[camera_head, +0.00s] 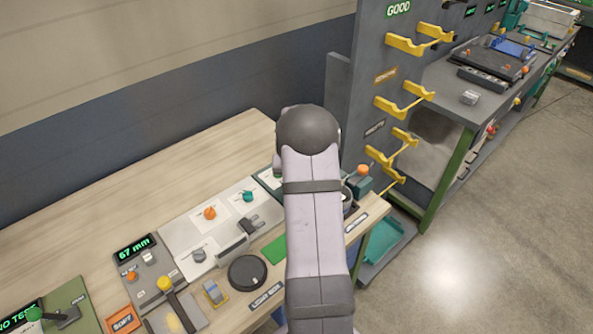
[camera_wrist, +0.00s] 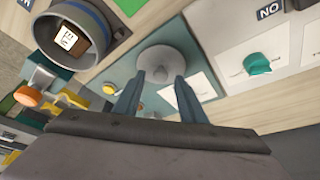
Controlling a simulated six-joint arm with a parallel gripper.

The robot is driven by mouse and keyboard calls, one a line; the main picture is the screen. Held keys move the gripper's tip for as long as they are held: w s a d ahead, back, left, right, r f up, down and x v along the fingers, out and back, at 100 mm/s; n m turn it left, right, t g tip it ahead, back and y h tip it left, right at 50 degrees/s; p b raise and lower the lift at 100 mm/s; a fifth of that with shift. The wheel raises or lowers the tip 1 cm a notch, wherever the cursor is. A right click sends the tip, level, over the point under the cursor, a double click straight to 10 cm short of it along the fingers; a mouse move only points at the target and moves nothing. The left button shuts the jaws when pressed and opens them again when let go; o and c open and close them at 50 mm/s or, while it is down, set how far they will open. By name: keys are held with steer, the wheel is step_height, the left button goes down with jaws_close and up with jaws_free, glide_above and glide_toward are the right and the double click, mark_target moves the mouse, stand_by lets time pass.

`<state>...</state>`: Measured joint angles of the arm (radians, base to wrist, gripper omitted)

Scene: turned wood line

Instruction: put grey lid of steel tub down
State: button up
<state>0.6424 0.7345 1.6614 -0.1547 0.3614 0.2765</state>
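The grey lid (camera_wrist: 166,62) shows in the wrist view as a round disc over a teal panel, with a small knob facing me. My gripper (camera_wrist: 160,76) has its two fingers apart at the lid's near side, with the knob between the tips and gaps seeming to show beside it. Whether the lid touches the panel is hard to tell. The steel tub (camera_wrist: 101,14) stands open at the upper left of the wrist view, holding a brown block with a white label. In the head view my arm hides the lid and gripper; part of the tub (camera_head: 347,196) shows.
In the wrist view, a white panel with a teal knob (camera_wrist: 257,64) lies to the right. In the head view, the wooden bench (camera_head: 120,205) carries control panels, a black disc (camera_head: 247,272) and a green mat (camera_head: 273,249). A grey rack with yellow hooks (camera_head: 405,44) stands behind.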

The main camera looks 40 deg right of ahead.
steer(key=b+v, duration=0.2)
steer(key=v, duration=0.8)
steer(key=shift+r, duration=0.4)
steer(key=shift+s+a, duration=0.1)
steer(key=shift+a, duration=0.05)
steer(key=s+a+f+n+g+y, duration=0.1)
steer(key=s+a+n, duration=0.1)
steer(key=a, duration=0.7)
steer(key=s+a+f+n+y, duration=0.1)
steer(key=s+a+n, duration=0.1)
steer(key=a, duration=0.6)
steer(key=s+a+f+n+g, duration=0.1)
steer(key=s+a+n, duration=0.1)
steer(key=s+a, duration=0.5)
steer(key=s+a+f+n+g+y, duration=0.1)
steer(key=s+a+f+n, duration=0.1)
steer(key=s+a, duration=0.5)
steer(key=shift+s+n, duration=0.25)
steer(key=shift+n, duration=0.25)
